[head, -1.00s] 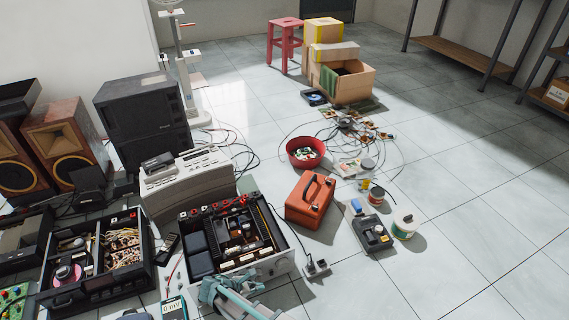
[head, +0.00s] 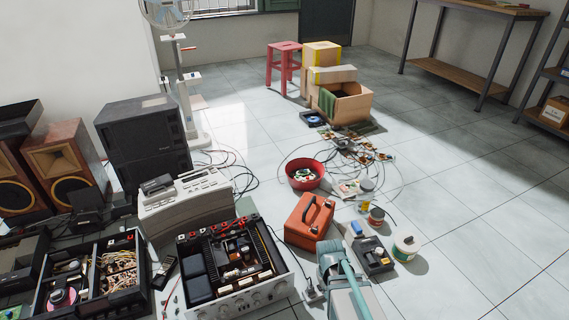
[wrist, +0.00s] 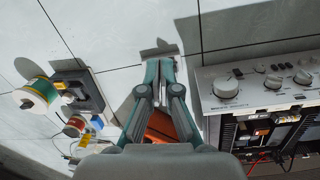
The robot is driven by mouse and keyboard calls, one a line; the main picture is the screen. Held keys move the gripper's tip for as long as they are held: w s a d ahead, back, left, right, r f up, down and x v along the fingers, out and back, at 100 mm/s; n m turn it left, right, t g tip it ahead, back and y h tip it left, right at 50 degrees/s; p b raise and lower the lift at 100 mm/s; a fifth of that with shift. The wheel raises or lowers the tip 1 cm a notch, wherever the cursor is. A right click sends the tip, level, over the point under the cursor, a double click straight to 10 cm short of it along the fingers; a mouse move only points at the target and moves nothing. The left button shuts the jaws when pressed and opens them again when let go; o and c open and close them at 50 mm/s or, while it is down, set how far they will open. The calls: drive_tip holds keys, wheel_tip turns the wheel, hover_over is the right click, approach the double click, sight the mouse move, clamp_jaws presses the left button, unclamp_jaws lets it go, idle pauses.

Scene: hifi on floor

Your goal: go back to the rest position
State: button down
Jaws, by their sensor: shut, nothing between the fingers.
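My gripper (wrist: 160,68) shows in the wrist view with its two teal fingers together, shut and empty. It is above the tiled floor, between the silver-fronted amplifier (wrist: 250,85) on the right and a dark soldering-station-like unit (wrist: 80,95) on the left. The orange-red box (wrist: 160,128) is partly hidden behind the fingers. In the head view my teal and grey arm comes up from the bottom edge, right of the open amplifier (head: 235,265); I cannot make out the fingertips there.
The orange-red box (head: 306,222), dark unit (head: 373,254) and white-and-green spool (head: 405,245) stand close by. A red bowl (head: 304,174), loose cables and small boards lie beyond. Speakers (head: 62,165) and open equipment crowd the left.

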drive_tip(key=s+d+m+g, duration=0.25)
drive_tip(key=s+g, duration=0.95)
drive_tip(key=s, duration=1.7)
wheel_tip(320, 180, up, 16)
drive_tip(key=t+y+p, duration=0.1)
drive_tip(key=t+p, duration=0.4)
drive_tip(key=p, duration=2.7)
drive_tip(key=shift+s+f, duration=0.15)
drive_tip(key=shift+s, duration=0.3)
drive_tip(key=shift+a, duration=0.1)
